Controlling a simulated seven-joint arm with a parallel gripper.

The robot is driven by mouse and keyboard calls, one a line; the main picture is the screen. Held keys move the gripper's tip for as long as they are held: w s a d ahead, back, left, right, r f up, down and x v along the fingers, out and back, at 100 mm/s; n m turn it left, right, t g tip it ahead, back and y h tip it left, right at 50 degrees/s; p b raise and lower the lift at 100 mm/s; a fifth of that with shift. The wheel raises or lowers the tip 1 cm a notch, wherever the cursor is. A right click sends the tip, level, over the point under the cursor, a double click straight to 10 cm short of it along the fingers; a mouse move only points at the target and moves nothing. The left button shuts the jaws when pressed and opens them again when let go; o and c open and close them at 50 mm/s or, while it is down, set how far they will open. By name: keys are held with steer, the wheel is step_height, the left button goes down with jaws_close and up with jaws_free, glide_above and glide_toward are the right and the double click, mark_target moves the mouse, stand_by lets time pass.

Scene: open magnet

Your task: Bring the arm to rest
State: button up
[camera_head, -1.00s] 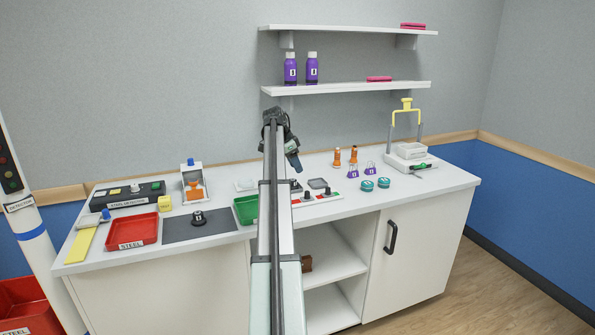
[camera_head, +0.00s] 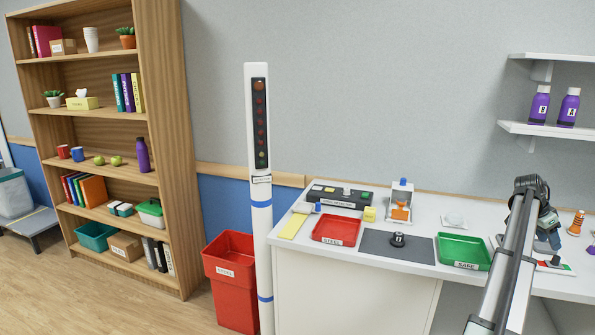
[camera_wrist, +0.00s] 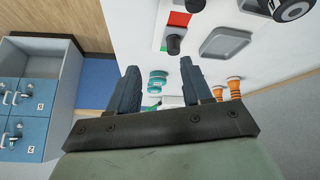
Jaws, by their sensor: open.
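My arm reaches out over the right part of the white counter (camera_head: 355,265) in the head view. My gripper (camera_wrist: 160,85) shows in the wrist view with its two dark fingers apart and nothing between them. In the head view my gripper (camera_head: 548,232) is small and partly hidden by my arm, to the right of the green SAFE tray (camera_head: 463,251). Teal round tins (camera_wrist: 157,80) and orange pieces (camera_wrist: 234,88) show beyond the fingers in the wrist view. I cannot tell how high the gripper is above the counter.
A red STEEL tray (camera_head: 336,231), a dark mat (camera_head: 378,245) with a black knob-like piece (camera_head: 398,239) and a detector box (camera_head: 339,197) stand on the counter. A detector post (camera_head: 261,200), red bin (camera_head: 232,283) and bookshelf (camera_head: 110,140) are to the left. Purple bottles (camera_head: 539,104) stand on a wall shelf.

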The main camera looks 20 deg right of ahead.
steer(key=s+a+f+n+h, duration=0.2)
steer(key=s+f+n+h, duration=0.3)
steer(key=s+n, duration=0.6)
steer(key=s+a+f+n+h, duration=0.1)
steer(key=s+f+n+h, duration=0.2)
steer(key=s+f+n, duration=0.8)
steer(key=w+a+f+n+t+y, duration=0.1)
steer(key=w+a+f+t+y, duration=0.2)
steer(key=w+a+f, duration=1.5)
steer(key=w+a+f+y, duration=0.2)
steer(key=w+a+f, duration=0.4)
steer(key=a, duration=0.4)
steer(key=w+a+f+y, duration=0.2)
steer(key=w+a+f, duration=0.4)
steer(key=a, duration=0.4)
steer(key=s+a+f+g+y, duration=0.15)
steer(key=a+f, duration=0.35)
steer(key=a, duration=0.8)
steer(key=a+f+y, duration=0.3)
steer(key=a+f, duration=0.2)
steer(key=a, duration=0.8)
steer(key=s+a+f+g+y, duration=0.1)
steer(key=s+a+g, duration=0.1)
steer(key=s+a, duration=0.6)
steer(key=s+a+f+g+y, duration=0.1)
steer(key=s+a+f+g, duration=0.1)
steer(key=s+a, duration=0.6)
steer(key=a, duration=0.4)
steer(key=shift+a+f, duration=0.3)
steer(key=shift+a, duration=0.05)
